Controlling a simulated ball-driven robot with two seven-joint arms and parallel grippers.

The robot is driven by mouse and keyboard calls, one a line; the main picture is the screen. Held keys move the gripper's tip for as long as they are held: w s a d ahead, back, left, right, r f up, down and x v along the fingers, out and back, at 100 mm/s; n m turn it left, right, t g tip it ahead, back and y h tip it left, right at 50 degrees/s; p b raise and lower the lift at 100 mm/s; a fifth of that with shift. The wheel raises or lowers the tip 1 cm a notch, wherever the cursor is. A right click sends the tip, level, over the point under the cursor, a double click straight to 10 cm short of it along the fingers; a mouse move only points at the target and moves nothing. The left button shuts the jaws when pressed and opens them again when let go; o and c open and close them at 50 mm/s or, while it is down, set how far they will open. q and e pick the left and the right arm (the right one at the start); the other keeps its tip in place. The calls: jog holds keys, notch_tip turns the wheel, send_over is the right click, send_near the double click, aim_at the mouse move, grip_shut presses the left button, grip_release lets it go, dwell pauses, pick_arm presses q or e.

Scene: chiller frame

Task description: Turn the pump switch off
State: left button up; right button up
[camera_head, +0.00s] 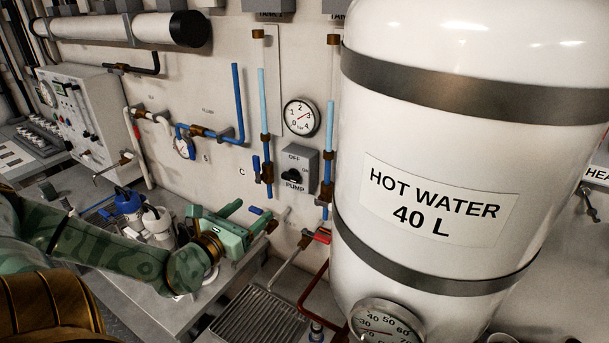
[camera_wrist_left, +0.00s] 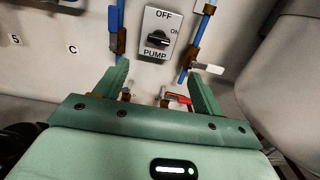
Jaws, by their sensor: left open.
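The pump switch (camera_head: 299,165) is a grey box on the wall, marked OFF at the top, ON at the right and PUMP below. Its black knob (camera_head: 292,177) appears to lie sideways rather than upright; its exact pointing is hard to tell. The switch also shows in the left wrist view (camera_wrist_left: 158,22), beyond the fingertips and between them. My green left gripper (camera_head: 251,215) is open and empty, below and left of the switch and apart from it. Its two fingers show in the left wrist view (camera_wrist_left: 160,78). My right gripper is not in view.
Blue pipes with valves (camera_head: 266,150) and (camera_head: 328,150) flank the switch. A gauge (camera_head: 301,117) is above it. The white hot water tank (camera_head: 440,150) stands close at the right. A red-handled valve (camera_head: 322,236) is below. Blue and white bottles stand on the bench.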

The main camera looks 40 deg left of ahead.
pick_arm(q)
jog(key=b, duration=0.5)
send_near(288, 178)
jog(key=w, duration=0.5)
jog(key=w+b, duration=0.1)
jog(key=w, duration=0.2)
jog(key=shift+w+a+r, duration=0.1)
jog(key=shift+a, duration=0.3)
jog(key=shift+w, duration=0.55)
jog(key=c, duration=1)
